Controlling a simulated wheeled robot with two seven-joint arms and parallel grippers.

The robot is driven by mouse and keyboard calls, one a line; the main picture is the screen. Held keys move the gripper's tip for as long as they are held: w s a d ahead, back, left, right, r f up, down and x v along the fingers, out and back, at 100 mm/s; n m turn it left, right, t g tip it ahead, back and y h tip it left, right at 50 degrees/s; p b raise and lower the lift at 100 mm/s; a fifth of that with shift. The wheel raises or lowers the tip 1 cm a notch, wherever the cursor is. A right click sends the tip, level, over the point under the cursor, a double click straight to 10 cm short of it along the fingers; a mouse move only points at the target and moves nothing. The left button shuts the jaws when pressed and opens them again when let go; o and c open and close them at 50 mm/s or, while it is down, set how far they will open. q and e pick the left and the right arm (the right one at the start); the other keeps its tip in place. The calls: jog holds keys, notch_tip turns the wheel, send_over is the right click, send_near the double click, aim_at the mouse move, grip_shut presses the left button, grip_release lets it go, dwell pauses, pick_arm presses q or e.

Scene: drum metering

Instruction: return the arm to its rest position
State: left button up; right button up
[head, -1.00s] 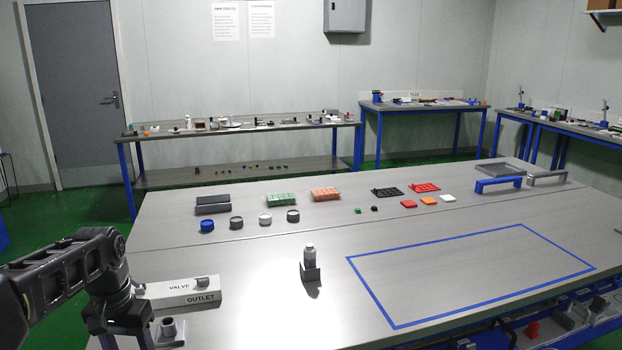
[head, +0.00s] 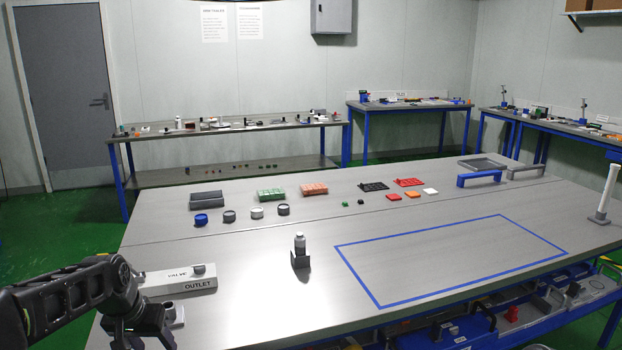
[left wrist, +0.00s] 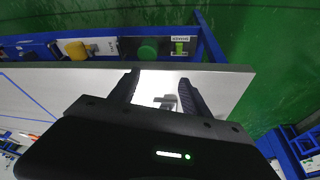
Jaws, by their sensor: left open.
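My left arm (head: 70,295) comes in from the left in the head view, bent over the front left of the table (head: 240,325). My left gripper (left wrist: 158,92) shows in the left wrist view with its two dark fingers apart. Nothing is seen held between them; a bright patch of tabletop shows there. In the head view the gripper is low at the bottom edge, partly cut off, beside the white valve block (head: 178,281) marked OUTLET. My right arm and gripper are not in view.
A small grey bottle (head: 299,243) stands in a dark holder mid-table. A blue outline (head: 375,292) marks a bare area on the right. Lidded jars (head: 229,215), trays and coloured blocks stand farther back. A white post (head: 607,190) stands at the right edge.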

pick_arm(q)
jog(key=s+d+f+t+h, duration=0.1)
jog(key=d+f, duration=0.7)
jog(key=f, duration=0.2)
jog(key=s+d+f+h, duration=0.1)
jog(key=s+d+f, duration=0.1)
jog(key=d+f, duration=0.65)
jog(key=s+d+f+g, duration=0.1)
jog(key=s+d+f, duration=0.2)
jog(key=s+f, duration=0.2)
jog(key=s+d+f+g+h, duration=0.1)
jog(key=s+d+f, duration=0.3)
jog(key=s, duration=0.8)
jog(key=s+d+f+n+g+h, duration=0.1)
jog(key=s+d+f+g, duration=0.1)
jog(key=s+f, duration=0.5)
jog(key=shift+s+d, duration=0.7)
jog(key=shift+d, duration=0.2)
